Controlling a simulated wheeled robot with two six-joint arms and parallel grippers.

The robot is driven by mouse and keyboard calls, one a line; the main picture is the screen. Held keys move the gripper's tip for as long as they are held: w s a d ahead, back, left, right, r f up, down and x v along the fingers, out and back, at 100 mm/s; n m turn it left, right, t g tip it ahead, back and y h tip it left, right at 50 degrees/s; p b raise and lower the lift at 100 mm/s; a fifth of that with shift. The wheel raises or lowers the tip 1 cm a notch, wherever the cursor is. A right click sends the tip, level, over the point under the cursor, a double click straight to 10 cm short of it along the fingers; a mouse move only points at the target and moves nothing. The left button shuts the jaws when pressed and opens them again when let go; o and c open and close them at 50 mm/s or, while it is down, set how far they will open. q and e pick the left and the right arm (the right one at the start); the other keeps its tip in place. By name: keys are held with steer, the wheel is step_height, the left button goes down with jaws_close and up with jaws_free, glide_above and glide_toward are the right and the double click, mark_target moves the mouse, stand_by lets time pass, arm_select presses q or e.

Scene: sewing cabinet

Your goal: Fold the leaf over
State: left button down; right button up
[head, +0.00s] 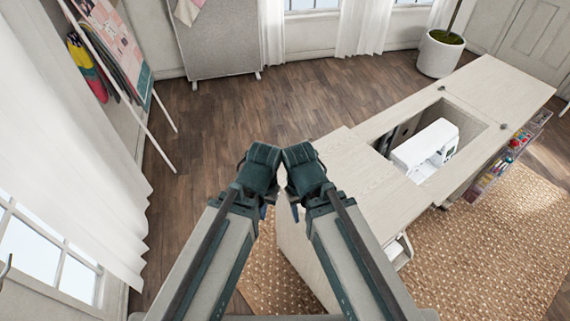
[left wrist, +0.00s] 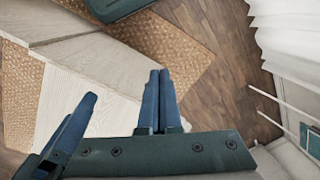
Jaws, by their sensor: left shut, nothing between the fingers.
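The sewing cabinet has a pale wood top with an open well (head: 470,115) holding a white sewing machine (head: 425,150). A flat pale panel (head: 495,82) lies right of the well, with dark fittings along its seam. Another pale panel (head: 355,175) lies left of the well; I cannot tell which is the leaf. My left gripper (head: 262,212) points down just left of the cabinet's near end. In the left wrist view its fingers (left wrist: 159,98) are together and empty. My right gripper (head: 295,212) is close beside it; its fingers are mostly hidden.
A woven rug (head: 480,240) lies under and in front of the cabinet. Shelves with colourful supplies (head: 510,158) are on its right side. A potted plant (head: 440,53), a grey board (head: 215,40) and a leaning rack (head: 120,50) stand around. The wooden floor beyond is clear.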

arm_select(q)
steer(key=w+d+f+n+t+h+b, duration=0.1)
steer(key=w+f+n+h+b, duration=0.4)
steer(key=f+b, duration=0.45)
steer(key=w+d+f+n+h+b, duration=0.1)
steer(key=w+f+n+h+b, duration=0.1)
steer(key=w+f+n+b, duration=0.7)
steer(key=w+a+f+n+t+h+b, duration=0.35)
steer(key=w+a+n+b, duration=0.3)
steer(key=b, duration=0.35)
steer(key=w+a+f+n+t+h+b, duration=0.2)
steer(key=w+a+f+n+t+b, duration=0.25)
steer(key=n+b, duration=0.5)
steer(key=w+d+f+m+b, duration=0.1)
steer(key=w+d+f+b, duration=0.1)
steer(key=w+d+b, duration=0.35)
steer(key=shift+w+d+r+p, duration=0.1)
steer(key=shift+d+r+p, duration=0.05)
steer(key=shift+r+p, duration=0.65)
steer(key=shift+w+d+r+p, duration=0.1)
steer(key=shift+d+r+p, duration=0.05)
steer(key=shift+r+p, duration=0.65)
steer(key=shift+w+d+r+p, duration=0.15)
steer(key=shift+r+p, duration=0.4)
steer(key=shift+p, duration=0.5)
